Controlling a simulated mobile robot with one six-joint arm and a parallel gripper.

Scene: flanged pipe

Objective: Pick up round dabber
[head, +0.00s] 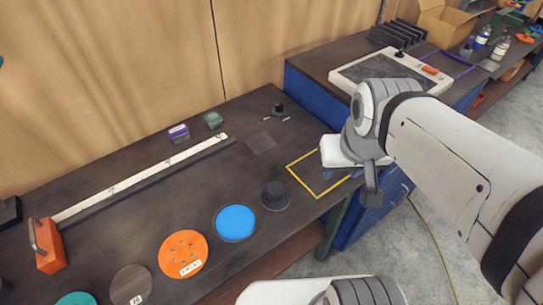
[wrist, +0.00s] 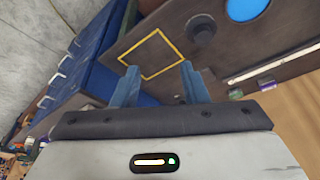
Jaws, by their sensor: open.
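A dark round piece (head: 275,195) with a raised round top, which looks like the round dabber, stands on the dark workbench (head: 120,165) between the blue disc and a yellow square outline. It also shows at the top of the wrist view (wrist: 202,34). My gripper (head: 337,176) is over the yellow outline, to the right of the dark piece and apart from it. In the wrist view my gripper (wrist: 158,68) shows two blue fingers spread apart with nothing between them.
The blue disc (head: 235,222) and orange disc (head: 184,254) lie along the front edge. A small black knobbed item (head: 279,110) stands at the back. A long white strip (head: 140,178) lies behind the discs. The yellow outline (head: 303,182) encloses bare bench.

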